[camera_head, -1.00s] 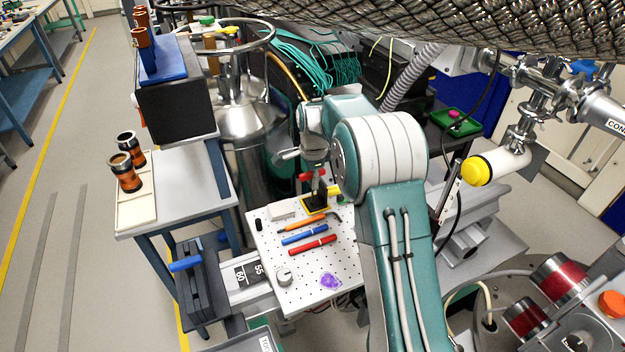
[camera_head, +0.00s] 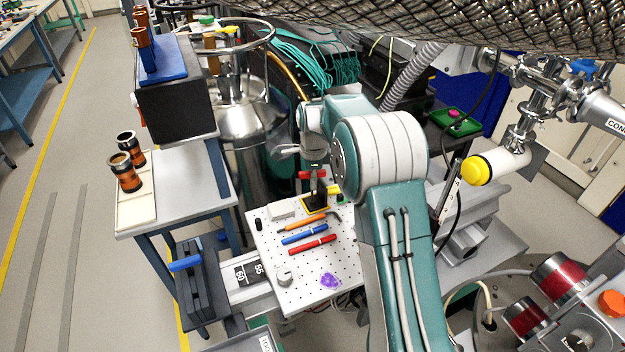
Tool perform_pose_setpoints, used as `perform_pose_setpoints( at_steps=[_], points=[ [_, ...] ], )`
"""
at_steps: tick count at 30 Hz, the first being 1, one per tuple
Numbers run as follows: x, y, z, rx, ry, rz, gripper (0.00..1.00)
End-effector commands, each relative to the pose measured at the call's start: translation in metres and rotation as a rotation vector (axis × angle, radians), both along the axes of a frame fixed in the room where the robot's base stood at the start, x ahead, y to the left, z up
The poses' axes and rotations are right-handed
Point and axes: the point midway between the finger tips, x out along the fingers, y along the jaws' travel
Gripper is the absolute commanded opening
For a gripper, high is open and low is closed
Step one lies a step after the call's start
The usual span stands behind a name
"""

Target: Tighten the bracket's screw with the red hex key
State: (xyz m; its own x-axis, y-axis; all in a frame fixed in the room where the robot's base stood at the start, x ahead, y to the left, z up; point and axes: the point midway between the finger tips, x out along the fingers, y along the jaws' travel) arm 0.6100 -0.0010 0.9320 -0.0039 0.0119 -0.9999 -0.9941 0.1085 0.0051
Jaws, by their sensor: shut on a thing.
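My gripper (camera_head: 314,168) points down above the far part of a white perforated board, shut on a small red piece, which I take to be the red hex key (camera_head: 312,175). Only that bit of red shows; the key's tip and its contact with the screw cannot be made out. Directly below stands the bracket, a dark upright piece (camera_head: 318,190) on a black and yellow base (camera_head: 315,206). The bracket's screw is too small or hidden to see.
The white board (camera_head: 325,262) holds an orange-handled tool (camera_head: 303,223), a blue pen-like tool (camera_head: 304,234), a red one (camera_head: 312,245), a grey knob (camera_head: 284,277) and a purple item (camera_head: 329,281). A steel vessel (camera_head: 245,120) stands behind left.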

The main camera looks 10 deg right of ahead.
Motion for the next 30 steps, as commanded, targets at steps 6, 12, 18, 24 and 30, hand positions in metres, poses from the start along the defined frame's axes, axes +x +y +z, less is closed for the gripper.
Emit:
perform_pose_setpoints(
  at_steps=[6, 12, 18, 24, 30],
  points=[
    [0.000, 0.000, 0.002, 0.000, -0.001, 0.001, 0.00],
    [0.000, 0.000, 0.011, 0.000, -0.002, 0.002, 0.00],
    [0.000, 0.000, 0.019, 0.000, -0.002, 0.002, 0.00],
    [0.000, 0.000, 0.028, 0.000, -0.001, 0.002, 0.00],
    [0.000, 0.000, 0.036, 0.000, -0.001, 0.002, 0.00]
  ],
)
